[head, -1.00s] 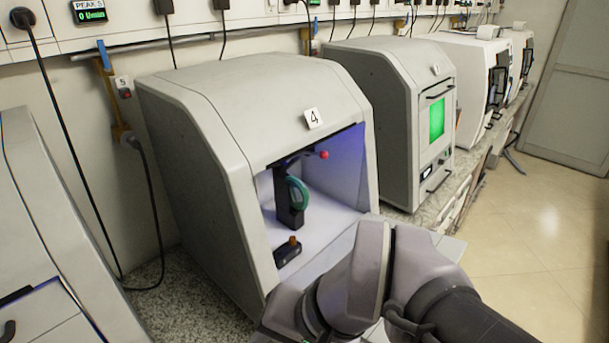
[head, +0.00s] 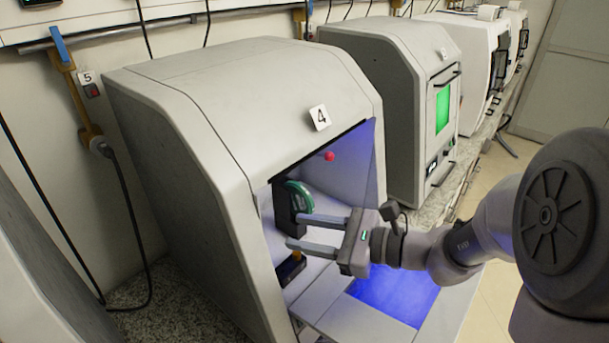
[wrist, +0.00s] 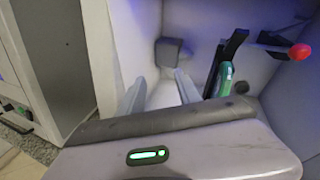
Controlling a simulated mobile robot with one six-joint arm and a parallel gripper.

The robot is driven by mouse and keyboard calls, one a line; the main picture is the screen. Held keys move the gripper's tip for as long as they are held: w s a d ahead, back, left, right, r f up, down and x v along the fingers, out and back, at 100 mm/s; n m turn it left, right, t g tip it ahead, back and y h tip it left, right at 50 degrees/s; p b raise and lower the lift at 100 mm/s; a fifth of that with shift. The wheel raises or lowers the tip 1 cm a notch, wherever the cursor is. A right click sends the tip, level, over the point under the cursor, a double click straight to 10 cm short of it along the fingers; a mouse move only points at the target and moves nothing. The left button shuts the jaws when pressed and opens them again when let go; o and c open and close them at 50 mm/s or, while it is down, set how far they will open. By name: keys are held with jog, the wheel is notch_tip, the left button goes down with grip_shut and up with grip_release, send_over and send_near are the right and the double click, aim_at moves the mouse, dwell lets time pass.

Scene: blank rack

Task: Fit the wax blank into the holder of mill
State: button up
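The wax blank is a teal-green disc (head: 300,194) in the open chamber of mill 4 (head: 205,110). It sits upright against the dark holder (head: 284,208); I cannot tell how fully it is seated. In the wrist view the blank (wrist: 226,79) shows nearly edge-on beside a dark bar, just right of my fingers. My gripper (head: 294,231) reaches into the chamber from the right, its fingers spread. In the wrist view my gripper (wrist: 160,78) has nothing between its fingers. The upper finger lies close in front of the blank's lower part; contact is unclear.
A red ball knob (head: 329,156) sticks out on an arm above the blank. A small dark block (head: 290,269) stands on the chamber floor below my fingers. The chamber side walls leave little room. Another closed mill (head: 400,110) stands behind.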

aim_at(313, 208)
jog(key=w+d+f+m+t, duration=0.1)
jog(key=w+m, duration=0.1)
jog(key=w, duration=0.1)
jog(key=w+d+f+m+t, duration=0.1)
jog(key=w+d+m+t, duration=0.1)
jog(key=w, duration=0.1)
jog(key=w+d+f+m+t, duration=0.1)
jog(key=w+d+m+t, duration=0.1)
jog(key=shift+w+d+f+h, duration=0.2)
jog(key=shift+w+f+h, duration=0.1)
jog(key=shift+w, duration=0.1)
jog(key=x, duration=0.2)
jog(key=b+x, duration=0.1)
jog(key=x, duration=0.1)
jog(key=f+b+x, duration=0.1)
jog(key=x, duration=0.2)
jog(key=shift+w+d+f, duration=0.1)
grip_shut()
